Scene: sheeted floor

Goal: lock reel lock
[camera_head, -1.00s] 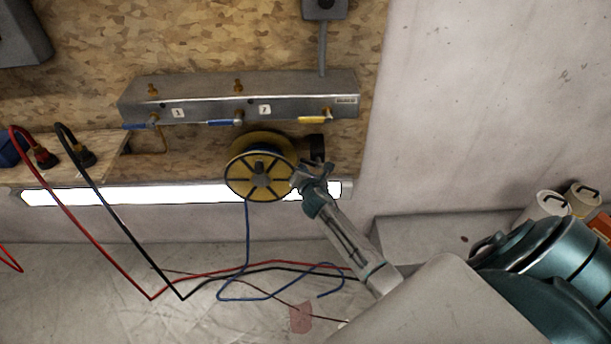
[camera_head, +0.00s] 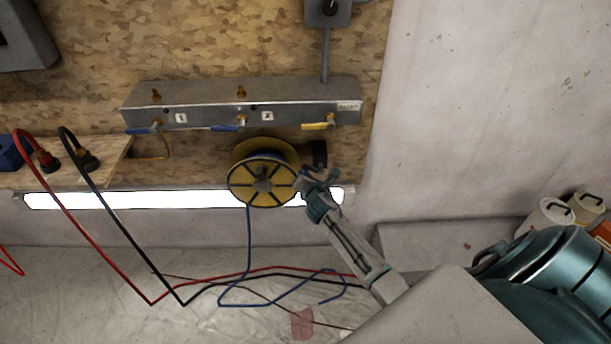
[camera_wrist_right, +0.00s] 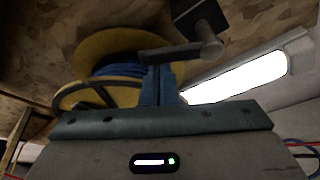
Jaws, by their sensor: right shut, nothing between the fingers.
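The yellow reel (camera_head: 263,187) with blue hose wound on it is mounted on the wooden wall above the light strip. It also shows in the right wrist view (camera_wrist_right: 95,50). A dark lock block (camera_head: 319,153) sits just right of the reel. In the right wrist view, a dark lever (camera_wrist_right: 180,52) hangs from this block (camera_wrist_right: 205,18) and reaches left in front of the reel. My right gripper (camera_head: 318,178) is shut and empty beside the reel's right edge. Its closed fingers (camera_wrist_right: 162,84) are close under the lever; contact cannot be told. My left gripper is not in view.
A metal manifold (camera_head: 240,102) with blue and yellow valve handles runs above the reel. A bright light strip (camera_head: 110,201) lies below it. Red (camera_head: 70,222) and black (camera_head: 125,240) cables and the blue hose (camera_head: 249,240) hang down and trail on the sheeted floor.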

